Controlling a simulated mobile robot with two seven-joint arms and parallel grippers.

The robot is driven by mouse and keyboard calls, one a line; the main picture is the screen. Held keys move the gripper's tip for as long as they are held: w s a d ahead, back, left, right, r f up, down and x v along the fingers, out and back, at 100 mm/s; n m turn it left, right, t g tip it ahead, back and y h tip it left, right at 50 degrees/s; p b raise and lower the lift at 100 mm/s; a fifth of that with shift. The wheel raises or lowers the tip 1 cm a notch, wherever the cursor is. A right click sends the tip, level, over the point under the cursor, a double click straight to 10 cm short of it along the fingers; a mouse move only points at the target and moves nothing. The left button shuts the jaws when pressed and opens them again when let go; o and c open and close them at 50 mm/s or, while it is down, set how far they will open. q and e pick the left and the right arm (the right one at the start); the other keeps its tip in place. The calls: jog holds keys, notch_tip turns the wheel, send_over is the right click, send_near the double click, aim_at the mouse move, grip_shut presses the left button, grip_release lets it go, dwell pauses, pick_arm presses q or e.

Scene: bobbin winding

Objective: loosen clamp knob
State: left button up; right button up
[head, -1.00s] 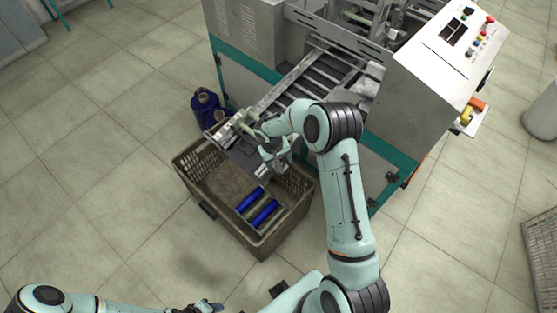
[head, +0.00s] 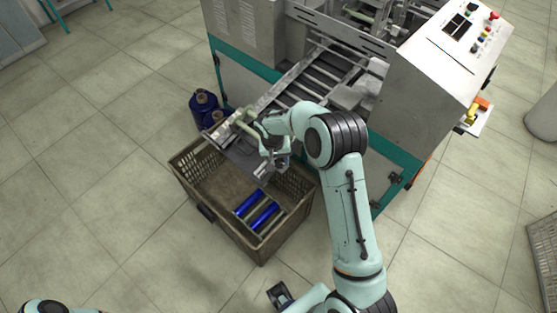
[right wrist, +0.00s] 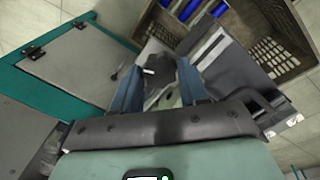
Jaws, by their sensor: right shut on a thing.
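My right gripper (head: 275,163) is at the low end of the machine's roller chute, above the crate. In the right wrist view its two blue-grey fingers (right wrist: 158,78) are on either side of a small grey and white part, the clamp knob (right wrist: 152,71), and are shut on it. The knob's outline is partly hidden by the fingers. In the head view the knob is too small and covered to make out. My left gripper is out of view; only a bit of my left arm shows at the bottom left.
A brown crate (head: 190,178) with blue bobbins (head: 264,215) stands below the chute (head: 300,85). Dark blue containers (head: 203,106) stand left of the chute. The machine's control panel (head: 462,40) is at the upper right. The floor left of the crate is clear.

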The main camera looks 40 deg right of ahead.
jog(key=o, duration=1.1)
jog(key=shift+c, duration=0.2)
jog(key=shift+r, duration=0.1)
notch_tip(320, 180, up, 13)
jog(key=a, duration=0.2)
jog(key=shift+w, duration=0.2)
jog(key=s+a+f+n+y, duration=0.1)
jog(key=s+a+f, duration=0.2)
jog(key=f, duration=0.4)
jog(key=s+a+f+n+y, duration=0.1)
jog(key=s+a+f, duration=0.2)
jog(key=f, duration=0.4)
jog(key=s+a+f+n+y, duration=0.1)
jog(key=s+a+f+y, duration=0.2)
jog(key=f, duration=0.4)
jog(key=s+a+f, duration=0.3)
jog(key=s, duration=0.3)
jog(key=s+a+f, duration=0.3)
jog(key=s, duration=0.4)
jog(key=s+a+f+p, duration=0.1)
jog(key=s+a+f, duration=0.1)
jog(key=s, duration=0.5)
jog(key=shift+s+a+f+g, duration=0.2)
jog(key=shift+a+f+g, duration=0.15)
jog(key=shift+a, duration=0.45)
